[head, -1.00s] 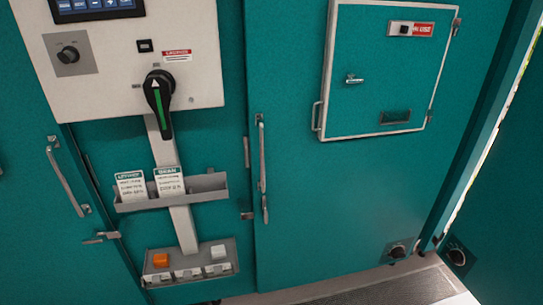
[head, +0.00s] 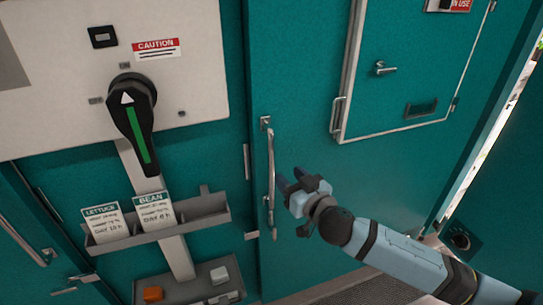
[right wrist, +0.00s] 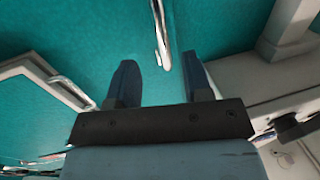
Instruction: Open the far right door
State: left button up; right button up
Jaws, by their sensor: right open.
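The far right door (head: 304,85) is a teal panel and looks shut. Its upright metal bar handle (head: 271,165) is near the door's left edge. My right gripper (head: 286,180) is open and just right of the handle, at its middle. In the right wrist view the handle (right wrist: 161,38) shows between the two open fingers of my right gripper (right wrist: 159,62), nearer the right finger. I cannot tell whether the fingertips reach around it. My left gripper is out of view.
A framed hatch (head: 405,75) with a small handle is set in the door. To the left are a white panel with a black rotary switch (head: 133,120), a card holder (head: 165,220) and a button box (head: 190,290). Another teal panel (head: 500,235) stands at the right edge.

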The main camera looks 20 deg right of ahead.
aim_at(273, 160)
jog(key=p+x, duration=0.1)
jog(key=x, duration=0.7)
jog(key=shift+p, duration=0.35)
jog(key=shift+w+a, duration=0.2)
jog(key=shift+w, duration=0.35)
grip_shut()
